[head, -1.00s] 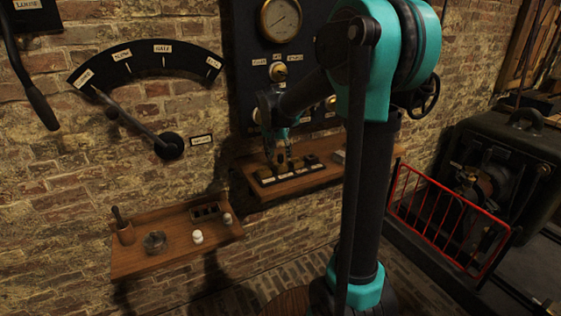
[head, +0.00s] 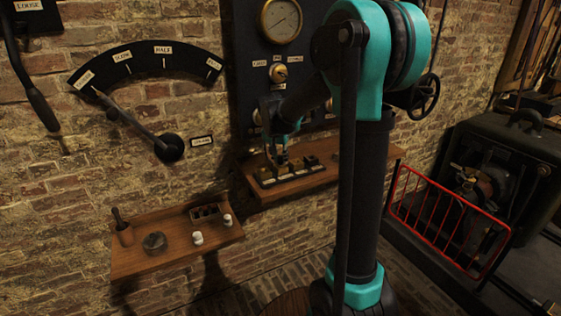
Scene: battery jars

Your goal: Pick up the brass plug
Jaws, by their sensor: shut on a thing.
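My gripper (head: 279,158) is over the black labelled block (head: 291,178) on the right-hand wooden shelf, at the block's back edge. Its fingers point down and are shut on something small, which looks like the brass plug. The plug is mostly hidden between the fingers and too small to make out clearly. I cannot tell whether it is still touching the block. Several small dark and brassy pieces stand along the block beside the fingers.
A lower-left shelf (head: 180,256) holds a wooden pot with a handled tool (head: 123,229), a dark round dish (head: 154,242), white-topped jars (head: 197,238) and a small rack (head: 206,211). A gauge panel (head: 245,60) rises behind my gripper. A red rail (head: 445,222) stands at right.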

